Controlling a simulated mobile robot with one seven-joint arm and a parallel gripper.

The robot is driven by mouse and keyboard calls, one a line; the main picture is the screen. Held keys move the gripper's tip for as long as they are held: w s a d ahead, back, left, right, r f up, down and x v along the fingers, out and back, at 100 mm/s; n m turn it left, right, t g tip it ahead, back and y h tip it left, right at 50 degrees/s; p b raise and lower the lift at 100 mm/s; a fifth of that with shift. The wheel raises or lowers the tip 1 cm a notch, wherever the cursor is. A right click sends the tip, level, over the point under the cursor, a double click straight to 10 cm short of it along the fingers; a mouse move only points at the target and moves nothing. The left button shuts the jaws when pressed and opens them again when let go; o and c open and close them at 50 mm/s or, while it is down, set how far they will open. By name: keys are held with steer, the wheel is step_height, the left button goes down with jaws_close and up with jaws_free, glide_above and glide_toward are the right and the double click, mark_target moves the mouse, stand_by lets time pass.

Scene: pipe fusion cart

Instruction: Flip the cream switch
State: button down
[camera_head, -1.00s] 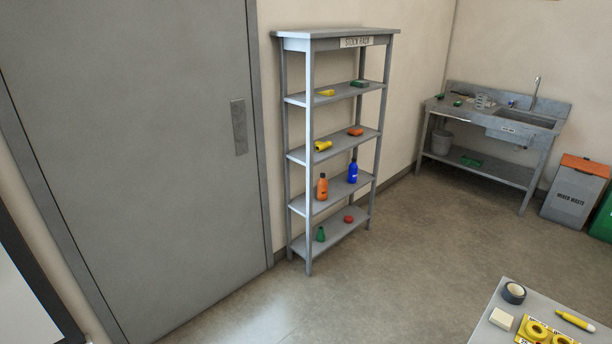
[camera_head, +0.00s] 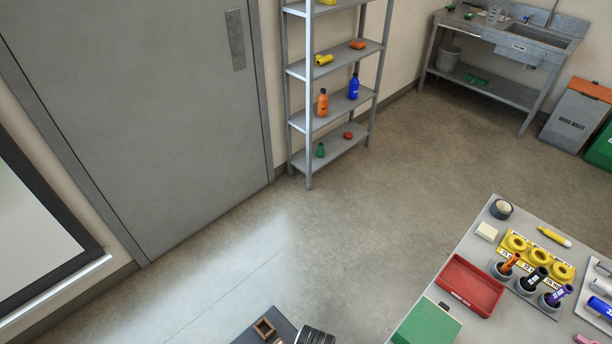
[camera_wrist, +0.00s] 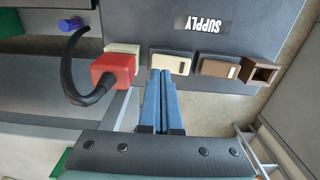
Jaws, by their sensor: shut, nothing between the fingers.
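The cream switch (camera_wrist: 171,63) is a small cream block with a slot-like mark at its right end, on a dark grey panel in the wrist view. My gripper (camera_wrist: 160,72) has its two blue fingers shut together and empty. The fingertips are right at the switch's lower edge in the picture; I cannot tell whether they touch it. A brown switch (camera_wrist: 218,68) sits just to the right of the cream one. I cannot make out either switch in the head view.
A red plug (camera_wrist: 115,70) with a black cable sits at a cream socket (camera_wrist: 122,47), close left of my fingers. A brown socket (camera_wrist: 260,73) is at the right; an upside-down SUPPLY label (camera_wrist: 203,25) is above. In the head view, a worktable (camera_head: 470,225) with tools stands at right.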

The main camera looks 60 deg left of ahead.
step_height(320, 180, up, 4)
steer(key=p, duration=0.3)
stand_by(0.7)
